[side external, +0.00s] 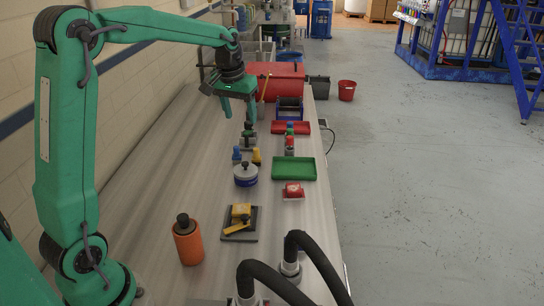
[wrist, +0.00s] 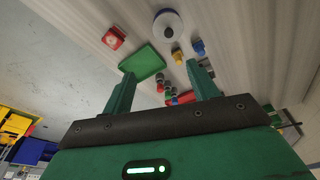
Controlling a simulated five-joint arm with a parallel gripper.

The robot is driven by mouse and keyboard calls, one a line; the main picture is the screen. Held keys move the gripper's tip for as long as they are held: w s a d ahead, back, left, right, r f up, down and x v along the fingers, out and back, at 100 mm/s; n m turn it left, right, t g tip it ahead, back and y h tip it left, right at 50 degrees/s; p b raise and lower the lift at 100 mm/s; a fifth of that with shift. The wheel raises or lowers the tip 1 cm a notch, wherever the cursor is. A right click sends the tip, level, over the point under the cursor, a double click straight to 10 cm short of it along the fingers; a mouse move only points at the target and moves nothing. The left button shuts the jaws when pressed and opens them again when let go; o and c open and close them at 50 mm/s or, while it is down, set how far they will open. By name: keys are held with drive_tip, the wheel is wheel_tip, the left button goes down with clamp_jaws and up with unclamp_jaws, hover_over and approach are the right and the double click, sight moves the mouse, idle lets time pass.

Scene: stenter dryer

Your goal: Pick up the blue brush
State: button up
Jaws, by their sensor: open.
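A small upright blue object (side external: 236,154) stands on the grey bench beside a yellow one (side external: 256,157). It also shows in the wrist view (wrist: 198,47), but it is too small to tell if it is a brush. A round blue and white piece with a dark knob (side external: 246,178) stands just nearer the camera. It shows at the top of the wrist view (wrist: 168,25). My gripper (side external: 239,117) is open and empty above the bench, beyond these objects. Its two fingers point down, and they show apart in the wrist view (wrist: 161,71).
A green tray (side external: 294,169), a red tray (side external: 279,127) and a red block (side external: 293,191) lie along the right edge. A large red box (side external: 278,77) stands farther back. An orange bottle (side external: 187,241), a dark plate (side external: 232,234) and black hoses (side external: 310,262) are near. The left bench is clear.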

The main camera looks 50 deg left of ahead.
drive_tip(key=w+a+f+n+g, duration=0.1)
drive_tip(key=w+a+f, duration=0.4)
drive_tip(key=a+f, duration=0.2)
drive_tip(key=n, duration=0.2)
hover_over(236, 147)
drive_tip(key=shift+g+h, duration=0.3)
drive_tip(key=shift+g, duration=0.1)
wheel_tip(236, 147, down, 8)
drive_tip(key=shift+d+f, duration=0.15)
drive_tip(key=shift+w+f, duration=0.1)
drive_tip(key=shift+f, duration=1.2)
drive_tip(key=shift+a+f, duration=0.2)
drive_tip(key=shift+f, duration=2.4)
drive_tip(key=c, duration=1.1)
